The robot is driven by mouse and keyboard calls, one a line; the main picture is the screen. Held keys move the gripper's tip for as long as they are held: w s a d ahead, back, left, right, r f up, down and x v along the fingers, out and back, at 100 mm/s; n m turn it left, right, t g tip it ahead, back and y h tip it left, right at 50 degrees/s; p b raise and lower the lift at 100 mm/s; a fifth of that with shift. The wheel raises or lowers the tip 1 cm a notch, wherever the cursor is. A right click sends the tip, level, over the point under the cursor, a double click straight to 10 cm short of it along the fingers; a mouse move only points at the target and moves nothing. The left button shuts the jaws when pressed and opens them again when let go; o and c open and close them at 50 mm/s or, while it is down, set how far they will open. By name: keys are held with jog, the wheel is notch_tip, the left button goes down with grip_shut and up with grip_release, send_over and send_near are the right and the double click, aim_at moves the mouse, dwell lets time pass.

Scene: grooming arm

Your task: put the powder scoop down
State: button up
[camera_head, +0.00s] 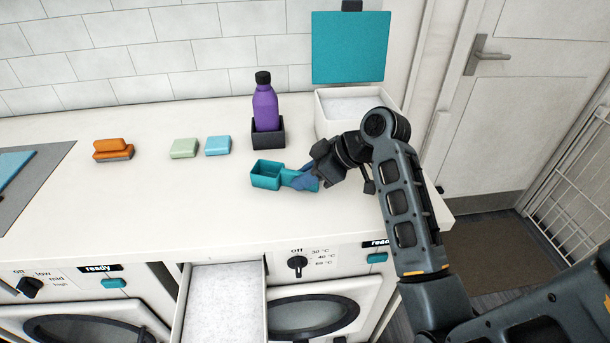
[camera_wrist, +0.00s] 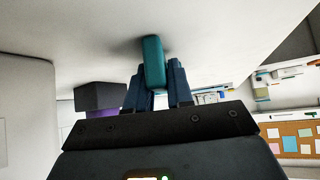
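The powder scoop (camera_head: 266,175) is teal with a square, open cup. Its cup faces up at or just above the white counter; I cannot tell whether it touches. My gripper (camera_head: 306,181) is at the scoop's right end, its blue fingers around the teal handle. In the wrist view the handle (camera_wrist: 153,62) lies between the two fingertips of my gripper (camera_wrist: 157,75), and the fingers look closed on it. The fingers hide part of the handle.
A purple bottle (camera_head: 265,106) in a dark holder (camera_head: 268,135) stands behind the scoop. An open white powder box (camera_head: 324,119) with a teal lid (camera_head: 350,48) is behind my arm. Green (camera_head: 184,148) and blue (camera_head: 218,146) blocks and an orange brush (camera_head: 113,148) lie left. Counter in front is clear; a drawer (camera_head: 222,300) is open below.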

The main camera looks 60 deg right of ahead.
jog(key=o, duration=0.4)
jog(key=shift+o, duration=0.2)
jog(key=shift+r, duration=0.1)
jog(key=v, duration=1.2)
